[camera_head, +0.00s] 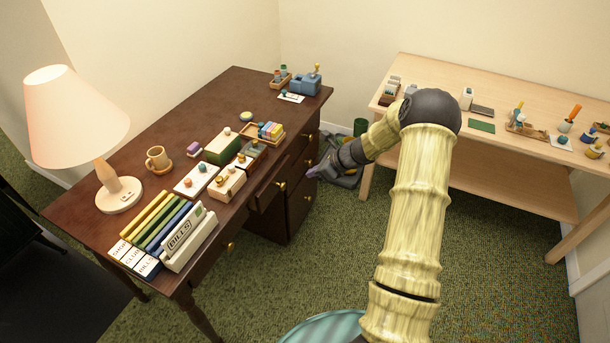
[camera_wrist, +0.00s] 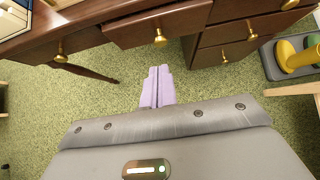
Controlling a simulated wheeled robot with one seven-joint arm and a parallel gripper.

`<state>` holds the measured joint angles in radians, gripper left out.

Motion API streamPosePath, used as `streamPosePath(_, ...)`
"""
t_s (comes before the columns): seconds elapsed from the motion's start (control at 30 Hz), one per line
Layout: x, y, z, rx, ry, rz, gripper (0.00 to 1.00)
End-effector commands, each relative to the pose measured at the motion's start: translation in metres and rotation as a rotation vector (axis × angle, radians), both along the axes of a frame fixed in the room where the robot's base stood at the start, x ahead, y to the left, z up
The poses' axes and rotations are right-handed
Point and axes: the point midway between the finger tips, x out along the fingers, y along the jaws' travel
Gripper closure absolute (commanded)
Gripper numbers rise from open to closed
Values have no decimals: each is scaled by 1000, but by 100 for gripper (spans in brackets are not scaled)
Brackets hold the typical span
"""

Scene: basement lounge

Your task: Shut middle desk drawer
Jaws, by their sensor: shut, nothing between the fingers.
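The dark brown desk (camera_head: 235,93) has a wide middle drawer (camera_head: 267,192) with a brass knob. The middle drawer front also shows at the top of the wrist view (camera_wrist: 185,22), standing out a little past the fronts on either side. How far it is open is hard to tell. My gripper (camera_head: 314,172) is at the desk's right front side. In the wrist view its pale purple fingers (camera_wrist: 158,72) are together and empty, over the carpet, in front of the middle drawer and apart from its knob (camera_wrist: 160,38).
A left drawer (camera_wrist: 45,48) and a right stack of drawers (camera_wrist: 235,32) flank the middle one. A lamp (camera_head: 78,120), a mug (camera_head: 158,158) and files crowd the desktop. A light wooden table (camera_head: 440,75) stands right.

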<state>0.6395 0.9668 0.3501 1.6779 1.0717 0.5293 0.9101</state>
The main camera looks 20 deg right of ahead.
Motion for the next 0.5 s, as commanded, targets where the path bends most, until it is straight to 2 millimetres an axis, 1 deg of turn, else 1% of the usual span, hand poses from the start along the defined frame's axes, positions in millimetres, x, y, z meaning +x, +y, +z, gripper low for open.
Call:
streamPosePath(0.33, -1, 0, 0, 2, -1, 1, 100)
streamPosePath(0.43, -3, 2, -8, 20, -4, 6, 100)
streamPosePath(0.5, -6, 5, -18, 48, -12, 16, 100)
